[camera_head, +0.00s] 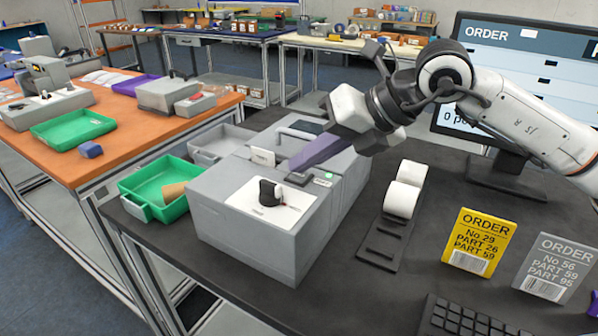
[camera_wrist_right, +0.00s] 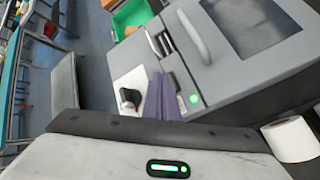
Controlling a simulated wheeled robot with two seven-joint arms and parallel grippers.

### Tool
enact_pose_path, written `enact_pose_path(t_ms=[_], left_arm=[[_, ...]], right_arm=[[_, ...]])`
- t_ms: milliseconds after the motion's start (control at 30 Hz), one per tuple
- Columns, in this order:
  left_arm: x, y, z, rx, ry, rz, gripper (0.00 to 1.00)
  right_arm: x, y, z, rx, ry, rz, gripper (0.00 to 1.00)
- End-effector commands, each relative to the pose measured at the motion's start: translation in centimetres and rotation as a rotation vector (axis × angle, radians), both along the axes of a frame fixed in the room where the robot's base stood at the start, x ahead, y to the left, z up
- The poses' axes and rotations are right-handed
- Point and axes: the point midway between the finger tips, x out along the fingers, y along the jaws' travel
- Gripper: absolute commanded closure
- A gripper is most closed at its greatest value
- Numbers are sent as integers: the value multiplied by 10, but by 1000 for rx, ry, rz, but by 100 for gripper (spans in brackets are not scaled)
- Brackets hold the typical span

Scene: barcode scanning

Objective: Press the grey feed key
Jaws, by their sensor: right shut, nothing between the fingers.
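The grey printer-like machine (camera_head: 250,225) stands on the dark table. A small dark grey key (camera_head: 298,179) is on its top, between a black knob (camera_head: 270,192) and a green-lit button (camera_head: 323,178). My right gripper (camera_head: 294,166) is shut and empty. Its purple fingers point down to the left, with the tips just above or at the key; I cannot tell whether they touch. In the right wrist view the shut fingers (camera_wrist_right: 161,97) lie between the knob (camera_wrist_right: 130,98) and the green button (camera_wrist_right: 194,99), and largely hide the key. My left gripper is not in view.
White paper rolls (camera_head: 404,190) sit on a black holder right of the machine. A yellow order card (camera_head: 478,240), a grey order card (camera_head: 552,268), a keyboard (camera_head: 470,318) and a monitor (camera_head: 520,60) stand further right. A green tray (camera_head: 150,190) is at the left.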

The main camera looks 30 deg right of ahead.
Motion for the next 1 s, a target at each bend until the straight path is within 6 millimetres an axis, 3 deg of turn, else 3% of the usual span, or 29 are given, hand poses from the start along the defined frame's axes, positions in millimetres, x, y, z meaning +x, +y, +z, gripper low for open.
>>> enact_pose_path(t_ms=[200, 633, 1000], left_arm=[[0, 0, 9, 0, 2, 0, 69], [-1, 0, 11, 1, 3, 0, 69], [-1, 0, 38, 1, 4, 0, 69]], right_arm=[[0, 0, 13, 1, 0, -1, 100], [0, 0, 17, 0, -1, -1, 100], [0, 0, 54, 2, -1, 1, 100]])
